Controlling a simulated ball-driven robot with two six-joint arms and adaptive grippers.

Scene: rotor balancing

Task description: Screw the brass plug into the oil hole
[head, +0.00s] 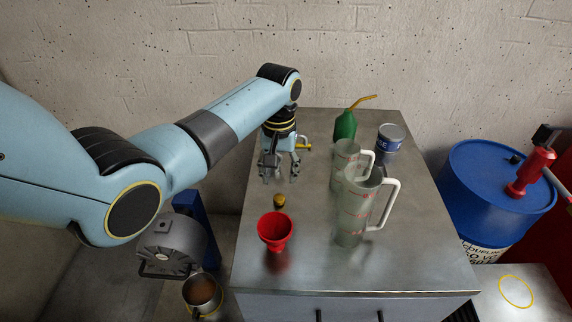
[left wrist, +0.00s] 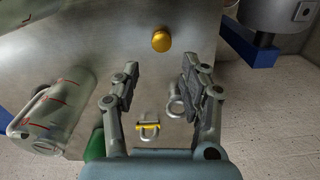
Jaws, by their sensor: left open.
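The brass plug (head: 279,200) stands on the metal bench top, behind the red funnel. In the left wrist view the plug (left wrist: 161,41) shows as a round golden knob beyond the fingertips. My left gripper (head: 280,177) is open and empty above the bench, a little farther back than the plug. Its two fingers also show apart in the left wrist view (left wrist: 160,75), not touching the plug. A grey machine housing (head: 172,243) stands on the left beside the bench; I cannot make out the oil hole on it. My right gripper is not in view.
The bench (head: 300,278) also holds a red funnel (head: 275,230), two clear measuring jugs (head: 357,215), a green oil can (head: 345,125), a tin (head: 391,137) and a small yellow-and-metal item (left wrist: 148,127). A brown-filled container (head: 203,292) sits low left. A blue drum (head: 487,190) stands right.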

